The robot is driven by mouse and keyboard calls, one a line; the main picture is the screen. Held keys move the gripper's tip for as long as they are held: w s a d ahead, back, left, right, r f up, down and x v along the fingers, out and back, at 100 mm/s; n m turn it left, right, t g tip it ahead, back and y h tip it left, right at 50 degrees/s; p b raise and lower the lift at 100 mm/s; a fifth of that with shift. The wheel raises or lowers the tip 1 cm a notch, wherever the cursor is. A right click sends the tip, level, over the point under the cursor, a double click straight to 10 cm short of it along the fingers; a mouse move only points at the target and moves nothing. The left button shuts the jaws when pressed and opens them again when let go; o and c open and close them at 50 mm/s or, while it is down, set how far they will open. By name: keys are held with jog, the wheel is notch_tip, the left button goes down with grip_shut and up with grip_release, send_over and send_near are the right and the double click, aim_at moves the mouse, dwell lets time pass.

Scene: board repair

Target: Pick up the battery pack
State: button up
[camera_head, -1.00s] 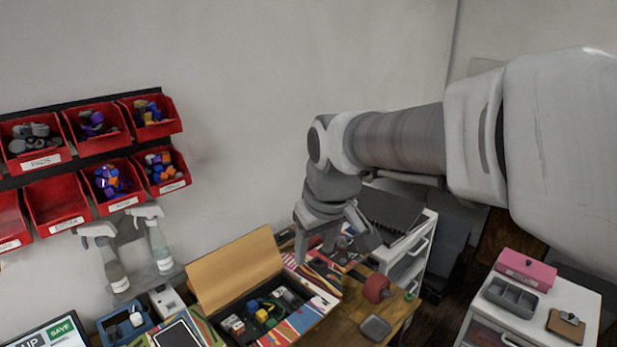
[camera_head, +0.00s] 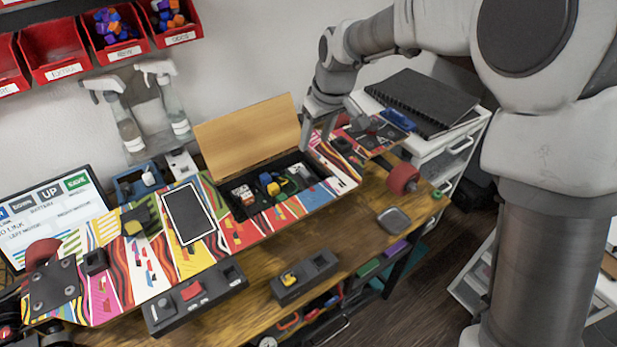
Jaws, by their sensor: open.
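A colourful skateboard deck (camera_head: 243,235) lies on the wooden bench with its compartment (camera_head: 236,213) open. Inside are a white-and-red part, blue and yellow connectors (camera_head: 272,182) and other small parts. A dark grey block with a yellow connector (camera_head: 305,277) lies on the bench in front of the deck. Another dark block with a red top piece (camera_head: 193,300) lies to its left. I cannot tell for sure which of these is the battery pack. My gripper (camera_head: 337,137) is open, fingers pointing down, just right of and behind the compartment, apparently empty.
The raised wooden lid (camera_head: 250,135) stands behind the compartment. A red wheel (camera_head: 403,178) and a grey dish (camera_head: 394,220) are at the right. Black notebooks (camera_head: 425,102) lie on a white cart. Spray bottles (camera_head: 124,122) stand behind the deck. Bare bench shows near the dish.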

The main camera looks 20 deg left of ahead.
aim_at(304, 171)
jog(key=b+x, duration=0.1)
jog(key=x, duration=1.2)
jog(key=shift+a+f, duration=0.15)
jog(key=shift+f, duration=0.15)
grip_shut()
jog(key=shift+r, duration=0.1)
